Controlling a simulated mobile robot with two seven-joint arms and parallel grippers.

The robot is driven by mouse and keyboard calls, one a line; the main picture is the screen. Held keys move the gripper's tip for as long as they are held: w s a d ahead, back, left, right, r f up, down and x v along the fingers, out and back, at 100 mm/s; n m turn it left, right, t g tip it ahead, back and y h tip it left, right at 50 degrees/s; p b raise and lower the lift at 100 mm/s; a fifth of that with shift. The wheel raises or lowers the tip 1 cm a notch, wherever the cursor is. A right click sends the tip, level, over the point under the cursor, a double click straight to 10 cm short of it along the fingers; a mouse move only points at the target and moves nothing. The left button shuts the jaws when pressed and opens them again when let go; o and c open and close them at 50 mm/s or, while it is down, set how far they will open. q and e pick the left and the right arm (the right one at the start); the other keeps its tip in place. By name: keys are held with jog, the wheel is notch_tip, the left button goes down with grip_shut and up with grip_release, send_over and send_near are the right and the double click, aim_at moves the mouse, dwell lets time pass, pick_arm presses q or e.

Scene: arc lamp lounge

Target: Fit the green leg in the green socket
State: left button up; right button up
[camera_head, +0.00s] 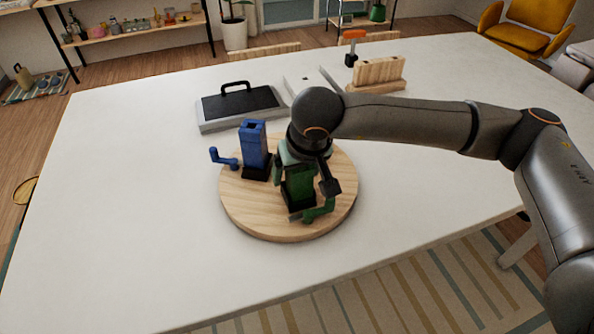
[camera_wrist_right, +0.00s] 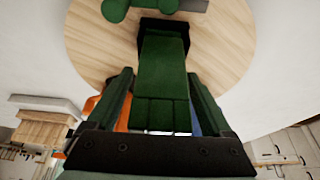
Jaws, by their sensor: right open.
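A green upright block (camera_head: 300,186), which I take for the green leg, stands on a black base on the round wooden board (camera_head: 250,222). A green bent piece (camera_head: 320,211) lies at its front. My right gripper (camera_head: 303,160) is over the green block from above. In the right wrist view the green block (camera_wrist_right: 163,75) is between the two spread fingers of my right gripper (camera_wrist_right: 160,88), with gaps beside it. Its far end meets the black base (camera_wrist_right: 164,28). I cannot tell which part is the green socket or how deep the block sits. My left gripper is out of view.
A blue upright block (camera_head: 254,143) stands in a black base on the board, with a blue bent piece (camera_head: 222,158) beside it. Behind are a black-topped case (camera_head: 240,106), a slotted wooden rack (camera_head: 378,72) and an orange-handled tool (camera_head: 353,46). The white table's left side is clear.

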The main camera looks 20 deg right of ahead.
jog(key=shift+r, duration=0.1)
jog(key=shift+r+p, duration=0.2)
jog(key=shift+p, duration=0.1)
jog(key=b+v, duration=0.1)
jog(key=v, duration=1)
jog(key=shift+s+r, duration=0.15)
jog(key=shift+r, duration=0.2)
